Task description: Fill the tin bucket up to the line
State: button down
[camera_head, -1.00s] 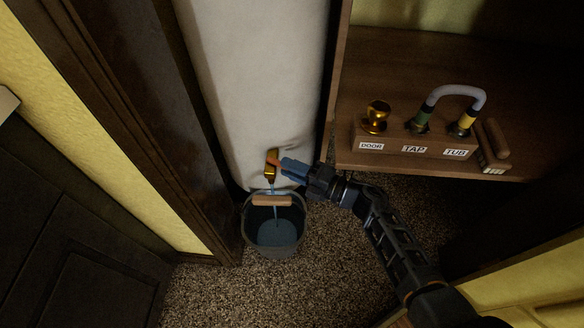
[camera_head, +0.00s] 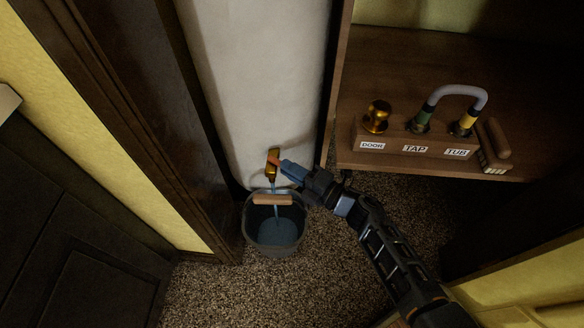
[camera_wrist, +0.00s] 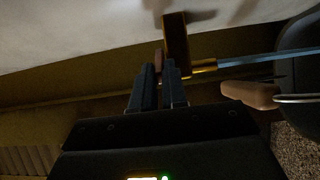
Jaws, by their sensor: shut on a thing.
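The tin bucket (camera_head: 262,246) stands upright on the speckled floor below a brass tap (camera_head: 270,172) on the white tank (camera_head: 262,90). A thin blue stream of water (camera_head: 276,205) runs from the tap into the bucket. Water (camera_head: 278,232) lies inside it; I cannot make out the line. The bucket's wooden handle grip (camera_head: 272,199) is across its top. My gripper (camera_head: 283,164) is shut on the tap's orange lever. In the wrist view my gripper's fingers (camera_wrist: 158,82) close on the lever beside the brass tap (camera_wrist: 177,42), with the stream going right towards the bucket (camera_wrist: 299,60).
A wooden shelf (camera_head: 400,60) at the right holds a block with DOOR, TAP and TUB labels (camera_head: 414,149), a brass knob (camera_head: 377,115), a grey hose (camera_head: 455,91) and a brush (camera_head: 494,145). Dark wood trim stands left of the tank. Open floor lies below the bucket.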

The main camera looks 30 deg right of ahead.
jog(key=c, duration=1.2)
grip_release()
jog(key=shift+o, duration=0.2)
jog(key=p+v, duration=0.1)
jog(key=v, duration=0.7)
jog(key=shift+p, duration=0.35)
